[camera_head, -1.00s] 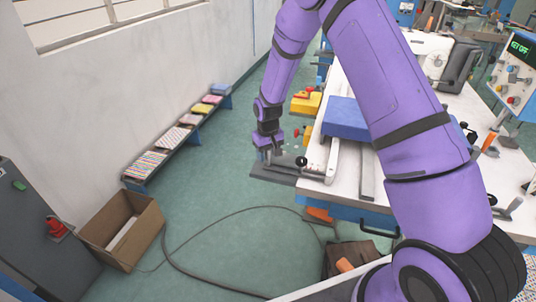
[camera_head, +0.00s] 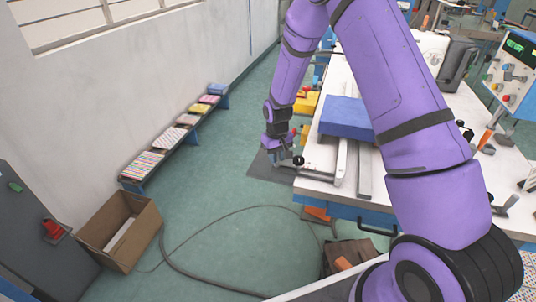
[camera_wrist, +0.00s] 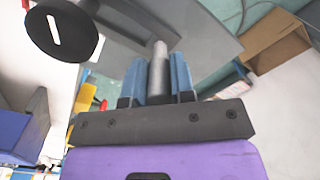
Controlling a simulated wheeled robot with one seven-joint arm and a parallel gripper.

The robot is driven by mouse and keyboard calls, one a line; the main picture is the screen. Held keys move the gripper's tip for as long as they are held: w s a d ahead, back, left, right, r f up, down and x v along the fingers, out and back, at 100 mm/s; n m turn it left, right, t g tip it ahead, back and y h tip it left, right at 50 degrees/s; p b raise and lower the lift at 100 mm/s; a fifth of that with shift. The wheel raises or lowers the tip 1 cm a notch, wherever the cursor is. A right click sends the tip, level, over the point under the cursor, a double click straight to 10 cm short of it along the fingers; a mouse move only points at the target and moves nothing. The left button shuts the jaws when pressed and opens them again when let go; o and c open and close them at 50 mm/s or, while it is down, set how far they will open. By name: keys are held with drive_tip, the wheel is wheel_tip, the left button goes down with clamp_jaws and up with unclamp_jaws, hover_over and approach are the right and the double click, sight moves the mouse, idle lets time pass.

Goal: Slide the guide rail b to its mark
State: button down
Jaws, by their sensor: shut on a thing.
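A light grey rail (camera_head: 341,163) stands on the white table, and I take it for guide rail b. A second grey rail (camera_head: 365,172) lies to its right, with a narrow gap between. My gripper (camera_head: 280,159) is at the table's left edge, left of the rail. In the wrist view, its blue-padded fingers (camera_wrist: 158,88) are shut on an upright grey metal post (camera_wrist: 158,70). The post's link to the rail is hidden. A round black knob (camera_wrist: 62,30) is beside the post; it also shows in the head view (camera_head: 299,160). I cannot make out the mark.
A dark grey plate (camera_head: 262,168) is below my gripper, at the table's left side. A blue block (camera_head: 346,118) sits on the white table (camera_head: 313,155) behind the rails. A cardboard box (camera_head: 140,240) and a cable lie on the floor.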

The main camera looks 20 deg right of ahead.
drive_tip(key=c, duration=1)
unclamp_jaws()
drive_tip(key=shift+o, duration=0.2)
drive_tip(key=shift+r, duration=0.1)
wheel_tip(320, 180, up, 11)
drive_tip(key=shift+f, duration=0.15)
drive_tip(key=s+d+r+m+t, duration=0.1)
drive_tip(key=s+r, duration=0.6)
drive_tip(key=r, duration=0.4)
drive_tip(key=s+d+r+t, duration=0.1)
drive_tip(key=s+r+t, duration=0.1)
drive_tip(key=s+r, duration=0.7)
drive_tip(key=s+r+t, duration=0.1)
drive_tip(key=s+r, duration=0.3)
drive_tip(key=s, duration=0.5)
drive_tip(key=s+d+r+t, duration=0.1)
drive_tip(key=s+r, duration=0.4)
drive_tip(key=s, duration=0.5)
drive_tip(key=shift+d+m, duration=0.3)
drive_tip(key=shift+m, duration=0.1)
